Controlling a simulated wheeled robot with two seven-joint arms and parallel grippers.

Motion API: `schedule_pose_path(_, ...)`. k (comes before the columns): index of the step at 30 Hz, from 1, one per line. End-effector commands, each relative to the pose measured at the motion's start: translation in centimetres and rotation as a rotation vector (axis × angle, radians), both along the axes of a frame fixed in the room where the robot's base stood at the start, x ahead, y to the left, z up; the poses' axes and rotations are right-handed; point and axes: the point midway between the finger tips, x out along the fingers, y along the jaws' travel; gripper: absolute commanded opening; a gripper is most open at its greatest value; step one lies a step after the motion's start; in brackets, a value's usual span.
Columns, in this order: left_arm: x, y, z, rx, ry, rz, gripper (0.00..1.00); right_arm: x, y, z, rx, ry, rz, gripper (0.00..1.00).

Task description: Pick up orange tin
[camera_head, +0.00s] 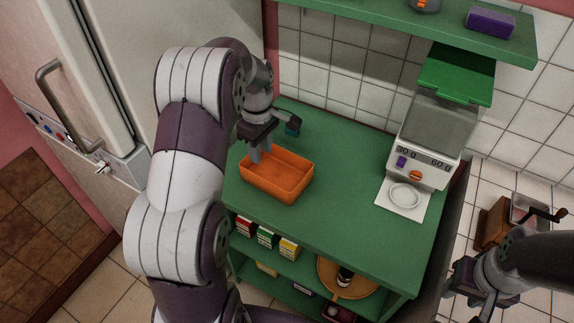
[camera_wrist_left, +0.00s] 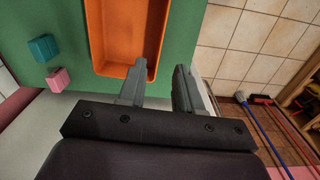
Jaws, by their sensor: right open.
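The orange tin (camera_head: 285,188), an open rectangular tray, stands on the green counter (camera_head: 335,205). It also shows at the top of the left wrist view (camera_wrist_left: 122,62). My left gripper (camera_head: 262,152) is at the tin's back left edge. In the left wrist view my left gripper (camera_wrist_left: 158,88) has its fingers apart, one over the tin's corner area and one outside its wall. A gap shows between wall and outer finger; whether either finger touches the tin I cannot tell. My right gripper (camera_head: 468,300) is open and empty at the lower right, away from the tin.
A dispenser with a scale (camera_head: 425,140) stands at the counter's right. Small boxes (camera_head: 266,236) and a round tray (camera_head: 345,290) are below. The counter's middle is clear.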

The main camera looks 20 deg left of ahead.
Motion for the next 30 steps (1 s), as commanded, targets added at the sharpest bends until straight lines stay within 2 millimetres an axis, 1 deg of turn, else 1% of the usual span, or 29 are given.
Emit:
schedule_pose_path(3,-0.2,-0.1,-2.6,-0.002,0.007,0.004,0.34,0.0,0.0,0.4,0.0,0.0,0.0,0.43)
schedule_pose_path(6,-0.1,-0.1,-4.8,-0.002,0.005,0.003,0.34,0.0,0.0,0.7,0.0,0.0,0.0,0.43)
schedule_pose_path(9,-0.1,-0.1,-6.3,-0.001,0.004,0.002,0.34,0.0,0.0,0.8,0.0,-0.001,0.0,0.43)
schedule_pose_path(11,-0.1,-0.1,-6.8,-0.001,0.002,0.002,0.34,0.0,0.0,0.9,0.0,0.0,0.0,0.43)
schedule_pose_path(13,-0.2,-0.2,-7.8,-0.002,0.003,0.001,0.34,0.0,0.0,1.3,0.0,0.0,0.0,0.43)
schedule_pose_path(16,-0.5,-0.4,-9.7,-0.001,0.005,0.0,0.34,0.0,0.0,2.0,0.0,-0.001,0.0,0.43)
schedule_pose_path(18,-0.4,-0.4,-11.0,-0.002,0.003,0.001,0.34,0.0,0.0,2.0,0.0,-0.001,0.0,0.43)
schedule_pose_path(21,-0.4,-0.4,-11.9,0.0,0.001,0.0,0.34,0.0,0.0,2.1,0.0,0.0,0.0,0.43)
schedule_pose_path(27,-0.4,-0.4,-12.0,0.0,0.0,0.0,0.34,0.0,0.0,2.0,0.0,0.0,0.0,0.43)
schedule_pose_path(29,-0.4,-0.4,-12.0,0.0,0.0,0.0,0.14,0.0,0.0,2.0,0.0,0.0,0.0,0.43)
schedule_pose_path(30,-0.4,-0.4,-12.0,0.0,0.0,0.0,0.01,0.0,0.0,2.0,0.0,0.0,0.0,0.43)
